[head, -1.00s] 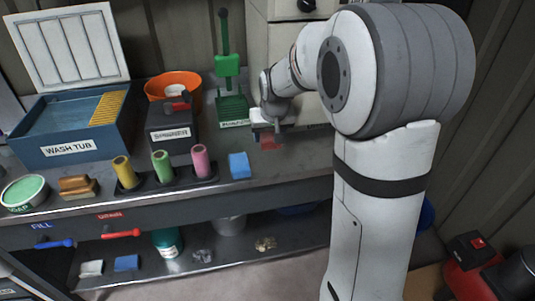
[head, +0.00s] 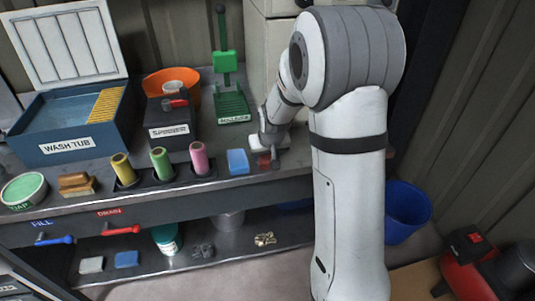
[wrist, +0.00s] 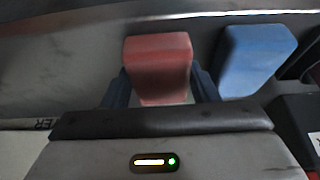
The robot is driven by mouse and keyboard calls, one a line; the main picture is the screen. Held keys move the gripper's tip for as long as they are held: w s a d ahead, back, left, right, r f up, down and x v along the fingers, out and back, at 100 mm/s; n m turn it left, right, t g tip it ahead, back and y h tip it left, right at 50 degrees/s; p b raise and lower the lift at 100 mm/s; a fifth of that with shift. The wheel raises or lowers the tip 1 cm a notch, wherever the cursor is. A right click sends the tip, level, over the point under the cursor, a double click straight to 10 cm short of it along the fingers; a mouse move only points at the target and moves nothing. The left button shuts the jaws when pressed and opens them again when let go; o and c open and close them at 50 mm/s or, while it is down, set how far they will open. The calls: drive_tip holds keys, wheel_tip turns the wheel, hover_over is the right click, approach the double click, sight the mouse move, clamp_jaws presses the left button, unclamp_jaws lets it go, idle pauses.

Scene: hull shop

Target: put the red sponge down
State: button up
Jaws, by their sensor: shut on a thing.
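The red sponge (wrist: 158,62) is between the two dark fingers of my gripper (wrist: 160,88) in the wrist view. My gripper is shut on it. In the head view the red sponge (head: 265,160) shows small and dark at the end of my arm, low over the bench top near its front edge, to the right of a blue sponge (head: 238,162). The blue sponge (wrist: 257,60) also shows in the wrist view, right of the red sponge with a small gap. I cannot tell whether the red sponge touches the bench.
A blue bin (head: 407,212) stands right of my arm.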

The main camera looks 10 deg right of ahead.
drive_tip(key=shift+f, duration=0.25)
drive_tip(key=o, duration=1)
drive_tip(key=shift+r, duration=0.1)
drive_tip(key=shift+r, duration=0.25)
drive_tip(key=v, duration=1.2)
drive_tip(key=shift+g, duration=0.9)
drive_tip(key=s, duration=0.7)
drive_tip(key=s+r, duration=0.1)
drive_tip(key=s, duration=0.7)
drive_tip(key=s+r, duration=0.1)
drive_tip(key=s, duration=0.7)
drive_tip(key=shift+s+b, duration=0.15)
drive_tip(key=shift+b, duration=0.15)
